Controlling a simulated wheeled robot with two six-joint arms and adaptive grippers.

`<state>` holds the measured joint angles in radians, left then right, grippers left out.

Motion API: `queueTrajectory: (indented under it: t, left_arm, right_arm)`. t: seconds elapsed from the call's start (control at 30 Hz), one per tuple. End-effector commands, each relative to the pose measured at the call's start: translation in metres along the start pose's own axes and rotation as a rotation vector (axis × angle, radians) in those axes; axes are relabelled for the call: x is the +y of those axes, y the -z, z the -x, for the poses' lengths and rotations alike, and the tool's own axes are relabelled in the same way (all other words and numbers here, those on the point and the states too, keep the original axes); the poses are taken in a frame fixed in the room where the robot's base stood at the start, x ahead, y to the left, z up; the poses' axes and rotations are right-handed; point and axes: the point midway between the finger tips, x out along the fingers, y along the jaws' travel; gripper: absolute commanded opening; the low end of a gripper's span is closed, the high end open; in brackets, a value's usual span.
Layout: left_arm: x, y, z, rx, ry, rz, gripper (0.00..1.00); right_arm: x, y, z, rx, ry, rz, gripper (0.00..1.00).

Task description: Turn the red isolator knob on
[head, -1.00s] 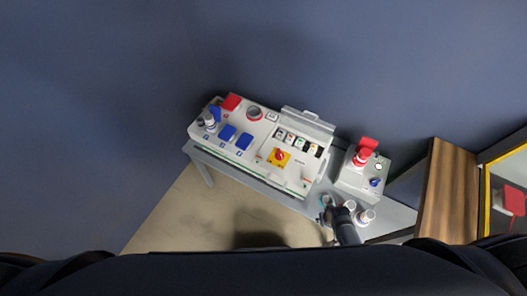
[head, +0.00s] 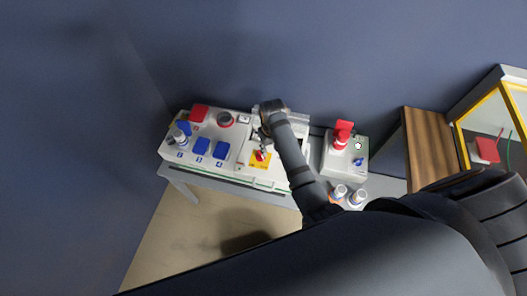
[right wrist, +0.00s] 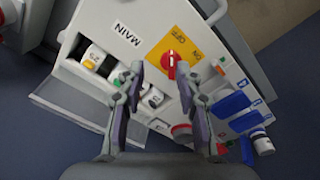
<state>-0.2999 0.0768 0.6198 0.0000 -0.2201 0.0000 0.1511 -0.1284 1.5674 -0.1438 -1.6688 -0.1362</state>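The red isolator knob (head: 261,156) sits on a yellow plate (head: 251,163) at the front of the white socket box (head: 232,149). In the right wrist view the knob (right wrist: 171,64) is on its yellow plate (right wrist: 187,44), near the ON and OFF letters; I cannot tell which one it points to. My right gripper (head: 262,136) is over the box, just behind the knob in the head view. In the right wrist view the gripper (right wrist: 160,74) is open and empty, the knob showing beyond and between its fingertips, apparently untouched. My left gripper is out of view.
Blue socket covers (head: 201,147) and a red cover (head: 199,113) are on the box's left part. A grey box with a red plug (head: 342,134) stands to the right, white plugs (head: 340,192) in front. A wooden panel (head: 431,146) and yellow-framed case are farther right.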

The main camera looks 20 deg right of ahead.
Motion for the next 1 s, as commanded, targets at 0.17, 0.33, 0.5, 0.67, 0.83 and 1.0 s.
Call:
queueTrajectory:
  t: [0.17, 0.33, 0.5, 0.67, 0.83, 1.0]
  left_arm:
    - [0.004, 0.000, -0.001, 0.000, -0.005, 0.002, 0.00]
    - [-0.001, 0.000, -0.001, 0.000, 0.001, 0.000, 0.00]
    - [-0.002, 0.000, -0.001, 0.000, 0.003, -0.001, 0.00]
    - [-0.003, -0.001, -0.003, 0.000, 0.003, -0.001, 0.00]
    - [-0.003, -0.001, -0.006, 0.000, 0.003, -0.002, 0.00]
    - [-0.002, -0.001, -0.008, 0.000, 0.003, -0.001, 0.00]
  right_arm:
    - [-0.022, 0.032, 0.016, -0.039, 0.023, 0.049, 0.35]
    - [-0.024, 0.034, 0.017, -0.050, 0.024, 0.059, 0.35]
    - [-0.025, 0.033, -0.002, -0.051, 0.023, 0.058, 0.35]
    - [-0.025, 0.030, -0.037, -0.051, 0.022, 0.057, 0.35]
    - [-0.026, 0.030, -0.069, -0.049, 0.024, 0.057, 0.35]
    - [-0.026, 0.029, -0.085, -0.047, 0.024, 0.056, 0.35]
